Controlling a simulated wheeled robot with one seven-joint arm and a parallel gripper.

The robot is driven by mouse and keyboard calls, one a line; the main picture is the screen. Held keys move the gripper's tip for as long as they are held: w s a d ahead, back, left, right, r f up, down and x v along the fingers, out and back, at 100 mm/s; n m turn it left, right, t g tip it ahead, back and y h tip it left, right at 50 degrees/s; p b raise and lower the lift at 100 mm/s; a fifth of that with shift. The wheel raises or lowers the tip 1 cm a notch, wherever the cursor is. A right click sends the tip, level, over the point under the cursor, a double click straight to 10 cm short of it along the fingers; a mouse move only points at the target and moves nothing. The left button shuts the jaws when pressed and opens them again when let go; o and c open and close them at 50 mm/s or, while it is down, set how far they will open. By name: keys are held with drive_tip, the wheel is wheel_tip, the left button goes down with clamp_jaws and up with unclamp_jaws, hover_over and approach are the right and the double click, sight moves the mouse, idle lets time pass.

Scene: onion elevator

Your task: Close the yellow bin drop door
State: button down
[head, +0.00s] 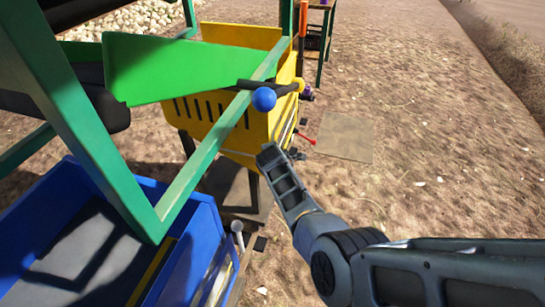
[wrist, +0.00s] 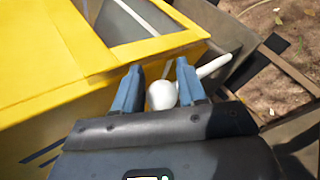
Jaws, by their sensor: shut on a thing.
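The yellow bin (head: 232,137) stands in the upper middle of the head view, with dark slots in its side. In the wrist view its yellow wall and rim (wrist: 50,60) fill the upper left. My gripper (wrist: 160,78) is at the bin's side, its two blue fingers on either side of a white round-knobbed lever (wrist: 162,96). The lever's pale rod runs up to the right. In the head view my wrist (head: 285,185) is at the bin's lower right corner and hides the fingers and the lever. I cannot tell how far the drop door is open.
A blue bin (head: 205,225) with its own white-knobbed lever (head: 237,228) is at the lower left. A green frame (head: 190,178) and green chute (head: 180,68) stand in front of the yellow bin. A red lever (head: 306,138) juts out near my wrist. Bare ground lies at the right.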

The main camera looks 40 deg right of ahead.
drive_tip(key=shift+w+a+f+y, duration=0.15)
drive_tip(key=shift+w+a, duration=0.1)
drive_tip(key=shift+a, duration=0.4)
drive_tip(key=shift+w+a+y, duration=0.15)
drive_tip(key=shift+w+a, duration=0.1)
drive_tip(key=shift+a, duration=0.35)
drive_tip(key=c, duration=0.8)
unclamp_jaws()
drive_tip(key=s+r+p, duration=0.1)
drive_tip(key=s+r, duration=0.1)
drive_tip(key=s+a+r+p, duration=0.1)
drive_tip(key=s+r+p, duration=0.1)
drive_tip(key=s+r, duration=0.1)
drive_tip(key=shift+s+r, duration=0.25)
drive_tip(key=shift+s, duration=0.05)
